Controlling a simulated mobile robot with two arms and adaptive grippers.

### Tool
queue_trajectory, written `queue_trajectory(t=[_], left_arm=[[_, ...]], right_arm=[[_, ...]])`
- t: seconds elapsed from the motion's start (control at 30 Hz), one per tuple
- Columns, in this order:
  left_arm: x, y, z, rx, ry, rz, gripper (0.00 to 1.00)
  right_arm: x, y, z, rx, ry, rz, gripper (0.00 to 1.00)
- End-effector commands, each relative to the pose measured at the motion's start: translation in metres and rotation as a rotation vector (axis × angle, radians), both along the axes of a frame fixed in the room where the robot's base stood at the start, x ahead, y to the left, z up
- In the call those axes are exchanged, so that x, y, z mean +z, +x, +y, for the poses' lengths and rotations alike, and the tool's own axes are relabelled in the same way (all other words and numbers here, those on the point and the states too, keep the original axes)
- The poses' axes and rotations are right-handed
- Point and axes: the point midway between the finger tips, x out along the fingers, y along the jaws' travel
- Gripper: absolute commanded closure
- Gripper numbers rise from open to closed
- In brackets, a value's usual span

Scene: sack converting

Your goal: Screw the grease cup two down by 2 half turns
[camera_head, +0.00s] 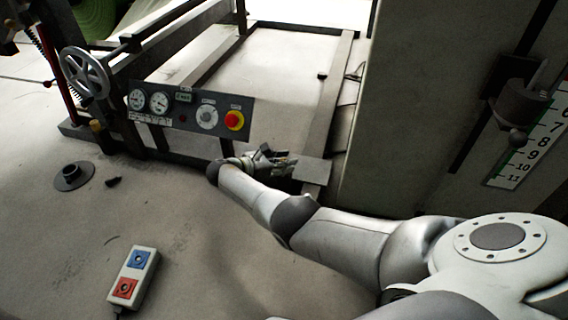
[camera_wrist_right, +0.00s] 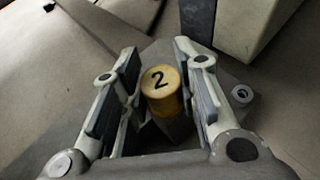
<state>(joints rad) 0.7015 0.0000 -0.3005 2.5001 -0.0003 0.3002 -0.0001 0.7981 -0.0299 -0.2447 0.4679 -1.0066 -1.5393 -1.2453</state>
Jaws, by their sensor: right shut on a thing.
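Grease cup two (camera_wrist_right: 160,88) is a yellow round cap with a black "2" on top, seen in the right wrist view on a grey block. My right gripper (camera_wrist_right: 163,100) is shut on it, with one finger on each side of the cap. In the head view my right gripper (camera_head: 272,160) is low at the machine frame, just below the control panel. The cup cannot be made out there behind the gripper. My left gripper is not in view.
The control panel (camera_head: 190,112) with gauges and a red button is close above my right gripper. A handwheel (camera_head: 84,73) is at the left. A pendant box (camera_head: 133,278) and a black flanged piece (camera_head: 73,176) lie on the floor. A tall grey cabinet (camera_head: 420,110) stands at right.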

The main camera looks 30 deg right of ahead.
Motion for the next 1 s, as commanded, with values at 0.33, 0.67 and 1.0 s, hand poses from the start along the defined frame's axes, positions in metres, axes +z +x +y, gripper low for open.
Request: queue_trajectory(t=[0.33, 0.67, 1.0], left_arm=[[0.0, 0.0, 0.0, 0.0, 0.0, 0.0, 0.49], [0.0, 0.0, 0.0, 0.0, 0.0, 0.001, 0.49], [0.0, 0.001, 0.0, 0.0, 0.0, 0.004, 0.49]], right_arm=[[0.0, 0.0, -0.002, 0.0, 0.0, -0.001, 0.6], [0.0, 0.0, -0.001, 0.0, 0.0, 0.0, 0.49], [0.013, -0.001, 0.033, 0.004, 0.002, -0.001, 0.49]])
